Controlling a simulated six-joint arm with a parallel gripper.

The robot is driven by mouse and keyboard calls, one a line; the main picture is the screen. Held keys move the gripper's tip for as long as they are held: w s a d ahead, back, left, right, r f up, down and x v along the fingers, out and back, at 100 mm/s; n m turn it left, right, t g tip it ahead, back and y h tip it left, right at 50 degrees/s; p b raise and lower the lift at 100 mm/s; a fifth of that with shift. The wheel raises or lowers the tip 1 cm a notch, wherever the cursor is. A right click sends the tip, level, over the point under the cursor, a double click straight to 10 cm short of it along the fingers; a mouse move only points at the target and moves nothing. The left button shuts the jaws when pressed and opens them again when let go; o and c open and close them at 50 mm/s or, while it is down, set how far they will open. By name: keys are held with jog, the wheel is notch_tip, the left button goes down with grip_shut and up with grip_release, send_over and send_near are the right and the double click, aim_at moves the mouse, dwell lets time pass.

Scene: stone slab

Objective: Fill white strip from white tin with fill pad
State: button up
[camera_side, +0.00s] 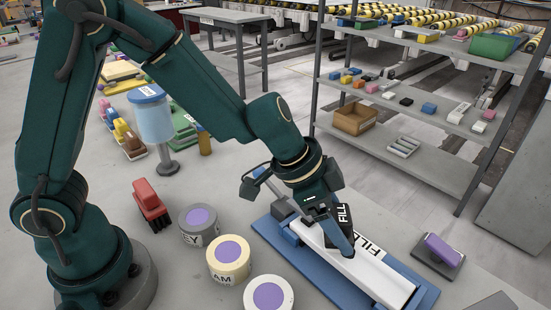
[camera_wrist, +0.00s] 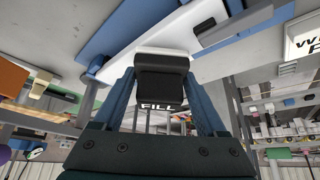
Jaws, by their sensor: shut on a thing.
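The white strip (camera_side: 372,272) lies on a blue board (camera_side: 266,226), with part of its printed lettering showing beside my gripper. My gripper (camera_side: 338,228) is shut on the black fill pad (camera_side: 343,213), marked FILL, above the strip. The wrist view shows the pad (camera_wrist: 160,82) between my blue fingers, with the strip (camera_wrist: 190,28) beyond. I cannot tell whether the pad touches the strip. The white tin (camera_side: 289,297) stands left of the board, with a purple round top; the lower picture edge cuts it off.
A cream tin (camera_side: 228,273) and a grey tin (camera_side: 200,238) stand behind the white tin. A red tool (camera_side: 150,203) stands left of them. A purple block on a dark base (camera_side: 441,249) is right of the board. A shelf rack (camera_side: 400,130) stands behind.

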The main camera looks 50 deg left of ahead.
jog(key=shift+d+f, duration=0.15)
jog(key=shift+d, duration=1.35)
jog(key=shift+d+f, duration=0.1)
jog(key=shift+d, duration=1.4)
jog(key=shift+r, duration=0.1)
jog(key=shift+r, duration=2.95)
notch_tip(320, 180, up, 3)
jog(key=shift+f, duration=0.1)
